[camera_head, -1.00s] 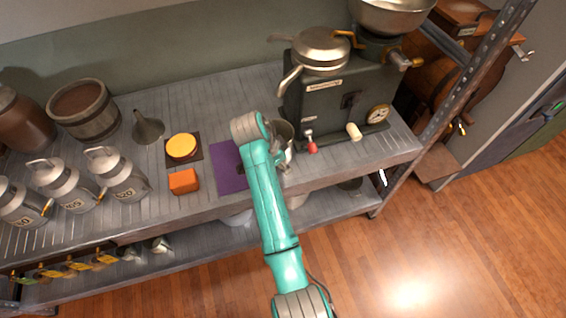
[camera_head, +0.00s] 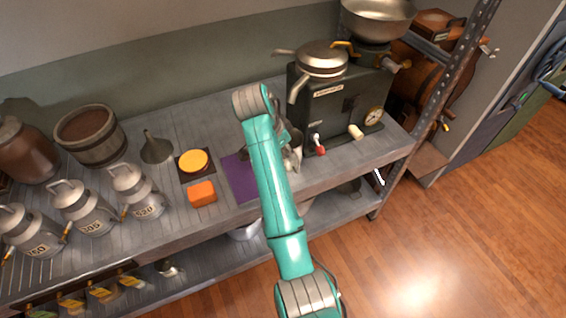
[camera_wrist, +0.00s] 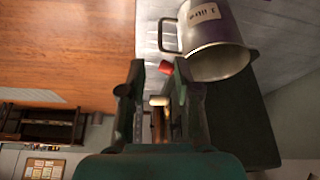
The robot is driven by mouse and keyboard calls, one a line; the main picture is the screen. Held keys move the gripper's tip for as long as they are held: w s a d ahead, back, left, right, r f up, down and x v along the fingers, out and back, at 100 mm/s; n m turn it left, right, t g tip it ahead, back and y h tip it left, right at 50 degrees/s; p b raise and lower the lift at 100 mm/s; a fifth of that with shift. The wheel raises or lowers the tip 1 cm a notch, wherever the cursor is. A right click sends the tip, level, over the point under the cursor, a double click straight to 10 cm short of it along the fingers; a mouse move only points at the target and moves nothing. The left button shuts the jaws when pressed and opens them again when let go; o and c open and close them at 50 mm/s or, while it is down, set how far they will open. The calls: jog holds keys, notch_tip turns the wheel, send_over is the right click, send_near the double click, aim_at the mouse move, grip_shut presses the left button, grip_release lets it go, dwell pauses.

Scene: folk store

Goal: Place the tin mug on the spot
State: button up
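In the head view the mug (camera_head: 296,150) shows only partly, just right of my arm. My gripper (camera_wrist: 158,70) is open with nothing between its fingers. The mug's handle lies just beyond and right of the fingertips, apart from them. In the head view the gripper is mostly hidden behind my arm. A flat purple square (camera_head: 241,186) on the shelf, perhaps the spot, is partly covered by my arm.
A dark machine (camera_head: 335,108) with a red knob stands right of the mug. An orange block (camera_head: 202,193), a yellow disc (camera_head: 194,160) on a dark square, a funnel (camera_head: 155,149) and several milk cans stand left. The shelf's front edge is close.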

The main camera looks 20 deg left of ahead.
jog(key=shift+r, duration=0.15)
jog(key=s+d+f+n+t+y, duration=0.1)
jog(key=s+d+f, duration=0.1)
jog(key=d+f, duration=0.7)
jog(key=s+d+f+n+t+y, duration=0.1)
jog(key=s+d+f+n, duration=0.15)
jog(key=d+f, duration=0.6)
jog(key=s+d+f+n+t+y, duration=0.1)
jog(key=s+d+f+t, duration=0.1)
jog(key=s+d+f, duration=0.95)
jog(key=s+d+r+t, duration=0.1)
jog(key=s+d+r, duration=0.15)
jog(key=s, duration=0.35)
jog(key=s+d+r+n+t+y, duration=0.1)
jog(key=s+d+r, duration=0.1)
jog(key=s+r, duration=0.35)
jog(key=s+d+r+t, duration=0.1)
jog(key=s+d, duration=0.2)
jog(key=s, duration=0.5)
jog(key=s+d+r+t, duration=0.1)
jog(key=s+r+t, duration=0.1)
jog(key=s+r, duration=0.4)
jog(key=s+d+r+t+h, duration=0.1)
jog(key=s+r, duration=0.5)
jog(key=r, duration=0.6)
jog(key=shift+d+t+h, duration=0.3)
jog(key=shift+d+t, duration=0.1)
jog(key=shift+d, duration=0.3)
